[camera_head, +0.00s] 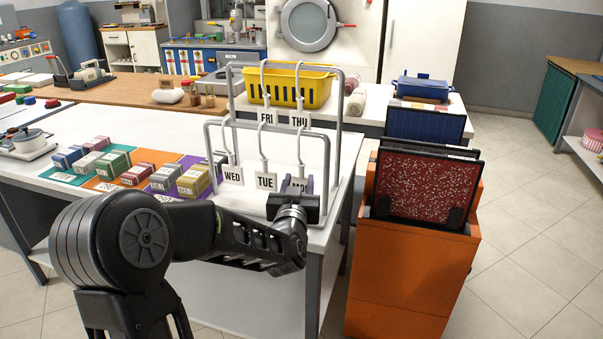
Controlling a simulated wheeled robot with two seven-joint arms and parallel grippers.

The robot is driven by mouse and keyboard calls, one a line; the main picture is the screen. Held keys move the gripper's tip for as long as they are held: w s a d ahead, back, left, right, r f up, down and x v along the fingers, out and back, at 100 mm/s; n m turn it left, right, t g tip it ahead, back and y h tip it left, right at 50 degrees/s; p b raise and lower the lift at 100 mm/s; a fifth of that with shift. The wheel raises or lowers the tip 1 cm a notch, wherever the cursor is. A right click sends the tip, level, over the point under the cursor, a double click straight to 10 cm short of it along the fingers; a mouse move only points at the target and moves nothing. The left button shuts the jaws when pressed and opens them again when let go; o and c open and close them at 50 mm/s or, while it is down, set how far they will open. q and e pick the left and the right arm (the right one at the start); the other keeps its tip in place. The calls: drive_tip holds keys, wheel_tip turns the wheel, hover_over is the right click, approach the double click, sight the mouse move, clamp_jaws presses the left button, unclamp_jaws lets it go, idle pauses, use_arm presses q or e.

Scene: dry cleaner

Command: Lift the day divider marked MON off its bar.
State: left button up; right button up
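The white day divider marked MON (298,187) hangs on the front bar of a grey metal rack (328,160), at its right end. Its hook goes up over the bar. The right finger hides part of the lettering. I cannot tell if the fingers touch the tag. Dividers TUE (266,181) and WED (233,175) hang to the left on the same bar. My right gripper is not in view.
Dividers FRI (267,117) and THU (299,119) hang on the higher rear bar. A yellow basket (318,88) stands behind. Small labelled boxes (194,181) sit left on the white table (150,122). An orange cabinet (410,270) with upright panels is at right.

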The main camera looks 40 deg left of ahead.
sight(301, 172)
use_arm(q)
drive_tip(key=shift+w+a, duration=0.15)
drive_tip(key=shift+w, duration=0.15)
drive_tip(key=shift+p+x, duration=0.4)
drive_tip(key=shift+x, duration=2.25)
clamp_jaws()
